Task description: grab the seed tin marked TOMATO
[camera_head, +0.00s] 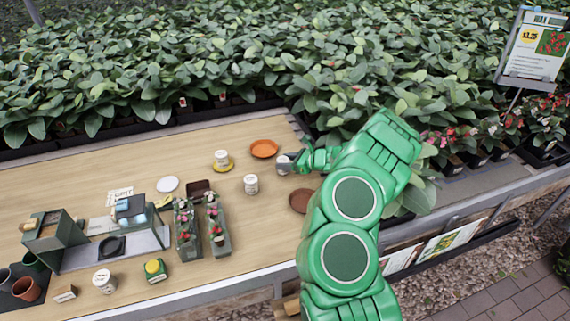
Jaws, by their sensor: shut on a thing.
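Several small white tins are on the wooden table. My gripper (290,162) is shut on one white tin (282,161) near the table's far right end. My fingers and arm cover part of it, and its marking is too small to read. A second white tin (251,185) stands to its left and nearer. A third white tin (221,158) stands on a yellow saucer. Another white tin (104,281) stands at the front left. I cannot read which one says TOMATO.
An orange saucer (264,148) lies just left of the held tin. A brown saucer (300,201) lies in front, partly beside my arm. Two planters with red flowers (216,228) stand left of centre. Dense leafy plants (180,60) border the table's back.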

